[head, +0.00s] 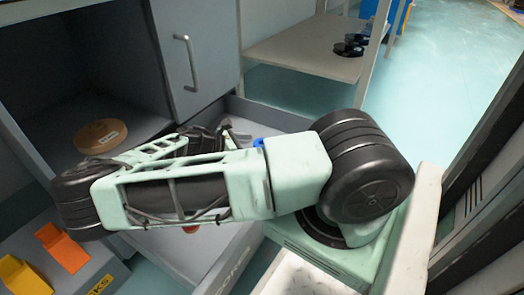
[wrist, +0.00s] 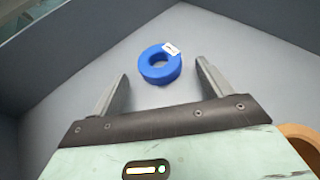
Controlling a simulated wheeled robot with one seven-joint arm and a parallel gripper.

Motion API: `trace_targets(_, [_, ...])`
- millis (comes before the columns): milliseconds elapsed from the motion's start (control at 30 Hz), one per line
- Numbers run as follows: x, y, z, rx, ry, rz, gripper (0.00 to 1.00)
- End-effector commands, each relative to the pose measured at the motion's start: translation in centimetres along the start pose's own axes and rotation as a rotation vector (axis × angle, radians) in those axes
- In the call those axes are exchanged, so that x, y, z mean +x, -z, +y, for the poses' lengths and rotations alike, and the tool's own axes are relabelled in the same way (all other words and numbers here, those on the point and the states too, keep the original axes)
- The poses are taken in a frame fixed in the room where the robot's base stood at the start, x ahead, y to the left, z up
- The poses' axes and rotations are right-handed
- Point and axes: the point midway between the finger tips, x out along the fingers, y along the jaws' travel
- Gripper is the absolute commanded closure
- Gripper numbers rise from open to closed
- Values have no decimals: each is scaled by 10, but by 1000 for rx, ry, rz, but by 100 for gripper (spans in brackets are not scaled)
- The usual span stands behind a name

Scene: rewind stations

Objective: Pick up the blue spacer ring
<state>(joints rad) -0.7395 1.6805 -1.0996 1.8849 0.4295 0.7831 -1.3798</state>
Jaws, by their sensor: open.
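The blue spacer ring (wrist: 160,75) lies flat on the grey drawer floor in the wrist view, with a white label on its upper right. My gripper (wrist: 163,69) is open and empty. Its two fingers reach toward the ring, one on each side in the picture, and the ring shows between and just beyond the fingertips. I cannot tell the height left above the floor. In the head view my arm covers most of the drawer; only a small blue patch (head: 258,142) shows behind it, perhaps the ring. The gripper's fingers cannot be made out there.
Grey drawer walls (head: 280,113) surround the ring. A tan-orange curved object (wrist: 298,138) is at the wrist view's lower right. A tan ring (head: 100,136) lies in the open cabinet bay. Black rings (head: 350,47) sit on a shelf. Orange (head: 62,247) and yellow pieces are lower left.

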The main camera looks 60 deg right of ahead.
Motion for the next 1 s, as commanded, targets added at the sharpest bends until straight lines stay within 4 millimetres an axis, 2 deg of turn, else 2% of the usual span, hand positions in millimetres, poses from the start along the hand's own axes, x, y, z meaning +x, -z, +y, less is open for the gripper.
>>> trace_targets(100, [12, 2, 0, 1, 0, -1, 21])
trace_targets(367, [14, -1, 0, -1, -1, 0, 21])
trace_targets(533, [14, 0, 0, -1, -1, 0, 66])
trace_targets(567, [14, 0, 0, -1, -1, 0, 70])
trace_targets(867, [12, -3, 0, -1, -1, 0, 70])
trace_targets(1000, [6, -17, 0, 0, 0, 2, 70])
